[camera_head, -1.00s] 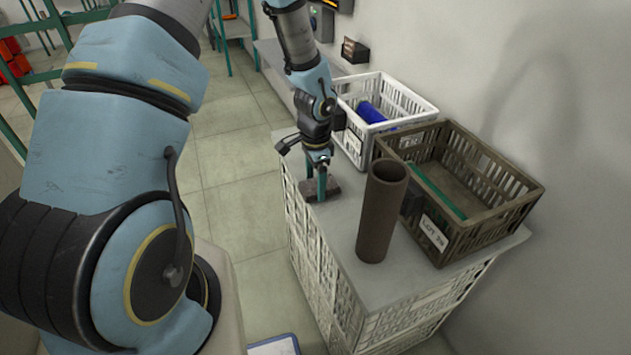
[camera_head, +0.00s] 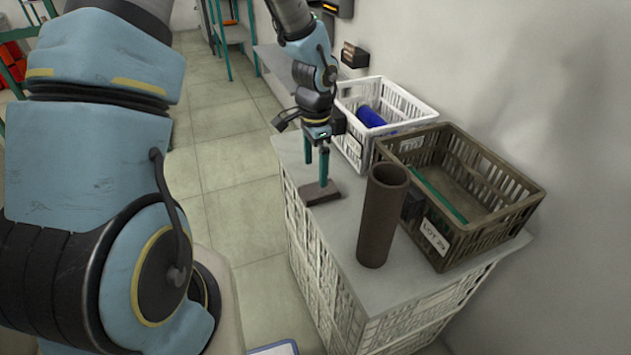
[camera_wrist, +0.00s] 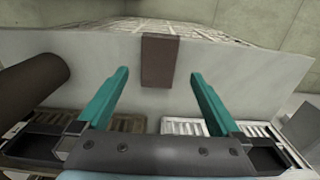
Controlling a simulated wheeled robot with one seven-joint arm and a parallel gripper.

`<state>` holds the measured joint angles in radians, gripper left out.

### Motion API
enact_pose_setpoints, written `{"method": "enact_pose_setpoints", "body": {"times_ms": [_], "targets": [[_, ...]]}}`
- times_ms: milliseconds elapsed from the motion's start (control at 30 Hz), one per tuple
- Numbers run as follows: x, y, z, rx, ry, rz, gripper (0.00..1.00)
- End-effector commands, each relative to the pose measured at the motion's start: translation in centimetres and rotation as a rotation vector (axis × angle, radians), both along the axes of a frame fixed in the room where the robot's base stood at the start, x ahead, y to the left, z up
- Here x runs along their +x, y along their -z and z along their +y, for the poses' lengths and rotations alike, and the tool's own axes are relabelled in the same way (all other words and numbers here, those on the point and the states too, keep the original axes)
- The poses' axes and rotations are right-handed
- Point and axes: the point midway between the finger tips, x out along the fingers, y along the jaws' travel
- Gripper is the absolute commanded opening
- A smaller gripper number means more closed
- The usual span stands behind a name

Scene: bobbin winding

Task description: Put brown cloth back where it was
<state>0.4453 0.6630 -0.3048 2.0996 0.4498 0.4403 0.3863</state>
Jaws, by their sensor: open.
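The brown cloth (camera_head: 322,194) is a small dark flat rectangle on the grey top of the crate-sided stand (camera_head: 345,228), near its left edge. In the wrist view the cloth (camera_wrist: 160,62) lies ahead, between the lines of the two fingers and apart from both. My gripper (camera_head: 316,172) points down above the cloth, its teal fingers spread. The wrist view shows the open gripper (camera_wrist: 160,75) with nothing between the fingertips.
A tall brown tube (camera_head: 382,215) stands upright right of the cloth. A brown crate (camera_head: 490,232) labelled LOT 39 holds a green strip. Behind is a white crate (camera_head: 410,100) with a blue roll (camera_head: 370,116).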

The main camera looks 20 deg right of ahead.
Motion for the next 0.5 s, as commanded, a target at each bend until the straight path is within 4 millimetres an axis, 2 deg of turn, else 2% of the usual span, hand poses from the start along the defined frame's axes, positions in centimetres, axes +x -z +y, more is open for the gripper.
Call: {"method": "enact_pose_setpoints", "body": {"times_ms": [33,200,333,500], "targets": [[0.1,-1.1,0.0,-0.003,-0.004,-0.003,1.00],[0.1,-3.8,0.0,-0.002,-0.002,-0.002,1.00],[0.0,-4.9,0.0,-0.001,-0.001,0.000,1.00],[0.0,-5.3,0.0,0.000,-0.002,0.000,1.00]]}}
